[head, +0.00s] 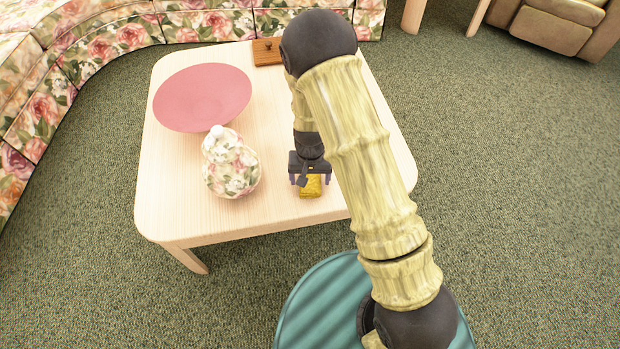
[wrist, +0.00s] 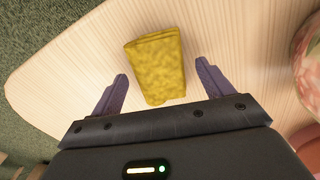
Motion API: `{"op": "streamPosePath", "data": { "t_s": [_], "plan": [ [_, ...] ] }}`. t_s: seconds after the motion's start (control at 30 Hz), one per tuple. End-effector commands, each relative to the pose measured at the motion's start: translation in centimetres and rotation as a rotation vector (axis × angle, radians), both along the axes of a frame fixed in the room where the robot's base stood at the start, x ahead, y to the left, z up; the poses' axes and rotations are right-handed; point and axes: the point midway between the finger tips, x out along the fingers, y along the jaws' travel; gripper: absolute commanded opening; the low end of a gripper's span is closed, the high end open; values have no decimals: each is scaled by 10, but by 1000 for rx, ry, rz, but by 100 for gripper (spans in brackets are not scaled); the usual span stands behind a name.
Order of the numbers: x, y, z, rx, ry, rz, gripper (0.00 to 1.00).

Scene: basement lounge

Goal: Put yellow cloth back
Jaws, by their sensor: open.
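The yellow cloth (head: 311,187) is a small folded block lying on the pale wooden table (head: 180,210), near its front edge. My gripper (head: 309,182) is above the cloth, pointing down. In the wrist view the cloth (wrist: 157,66) lies ahead of and partly between the two purple fingers of my gripper (wrist: 160,86). The fingers are open, with a gap on each side of the cloth. The cloth appears to rest on the table; the exact height of the fingers above it is hard to tell.
A flowered vase (head: 232,170) stands left of the cloth; its side also shows in the wrist view (wrist: 308,60). A pink bowl (head: 203,97) sits at the table's back left. A wooden box (head: 267,51) is at the back edge. A floral sofa (head: 60,85) borders the left.

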Motion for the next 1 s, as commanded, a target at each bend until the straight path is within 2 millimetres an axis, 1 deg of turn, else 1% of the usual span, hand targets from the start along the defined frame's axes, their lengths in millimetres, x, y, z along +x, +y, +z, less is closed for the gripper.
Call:
{"op": "streamPosePath", "data": {
  "t_s": [0.03, 0.3, 0.4, 0.5, 0.67, 1.0],
  "plan": [
    [0, 0, 13, 1, -2, 0, 79],
    [1, 0, 66, 1, -3, 0, 79],
    [1, 0, 85, 1, -2, 1, 79],
    [0, 0, 99, 0, -1, 1, 79],
    [0, 0, 109, -1, 0, 0, 79],
    [0, 0, 109, -1, 1, 0, 79]
  ]
}}
